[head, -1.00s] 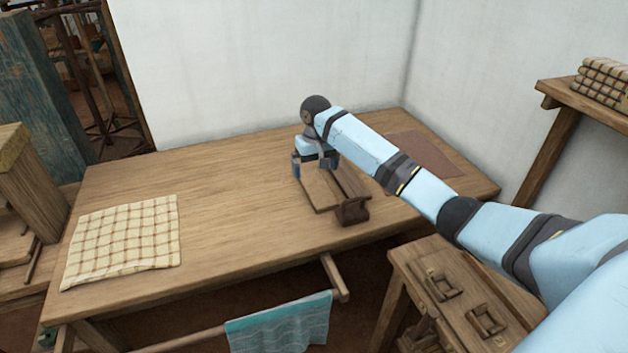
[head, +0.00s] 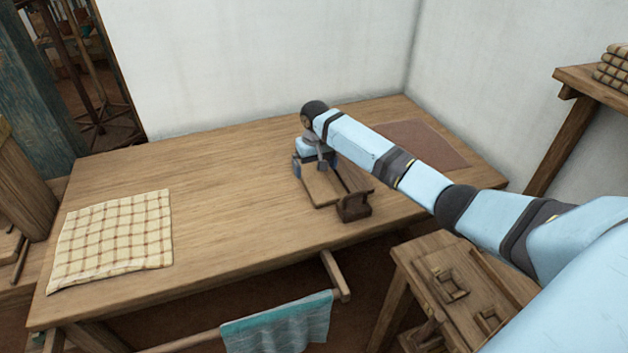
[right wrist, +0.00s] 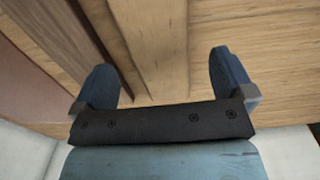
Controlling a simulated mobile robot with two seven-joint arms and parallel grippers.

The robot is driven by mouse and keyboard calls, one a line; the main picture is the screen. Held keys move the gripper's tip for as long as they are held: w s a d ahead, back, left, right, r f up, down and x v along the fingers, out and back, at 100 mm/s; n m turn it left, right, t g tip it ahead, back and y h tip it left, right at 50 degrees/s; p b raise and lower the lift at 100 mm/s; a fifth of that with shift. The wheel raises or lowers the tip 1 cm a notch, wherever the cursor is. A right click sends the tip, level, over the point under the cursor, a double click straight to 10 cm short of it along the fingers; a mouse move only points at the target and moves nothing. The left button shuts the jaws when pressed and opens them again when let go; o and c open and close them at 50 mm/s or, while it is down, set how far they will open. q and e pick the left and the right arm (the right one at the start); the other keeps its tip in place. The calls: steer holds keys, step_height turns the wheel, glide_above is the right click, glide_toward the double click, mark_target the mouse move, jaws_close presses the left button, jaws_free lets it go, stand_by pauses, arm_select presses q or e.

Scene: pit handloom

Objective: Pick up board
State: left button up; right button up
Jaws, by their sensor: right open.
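The wooden board (head: 322,190) lies on the table, right of its middle, with a darker strip along its right side and a dark block (head: 354,206) at its near end. My right gripper (head: 315,168) is over the far end of the board, with its blue fingers open. In the right wrist view the light wood of the board (right wrist: 150,45) runs between the two open fingers (right wrist: 166,78). The gap between fingertips and board is hard to judge. My left gripper is not in view.
The wooden table (head: 220,170) is clear between the board and a checked cloth (head: 115,235) at left. A brown mat (head: 425,142) lies at the back right. A teal cloth (head: 278,325) hangs on a rail in front. A small wooden bench (head: 440,275) stands at right.

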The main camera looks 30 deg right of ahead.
mark_target(316, 181)
steer(key=f, duration=0.5)
steer(key=shift+s+d+f+b, duration=0.1)
steer(key=shift+d+b, duration=0.1)
steer(key=shift+b, duration=0.15)
steer(key=c, duration=0.9)
steer(key=shift+c, duration=0.2)
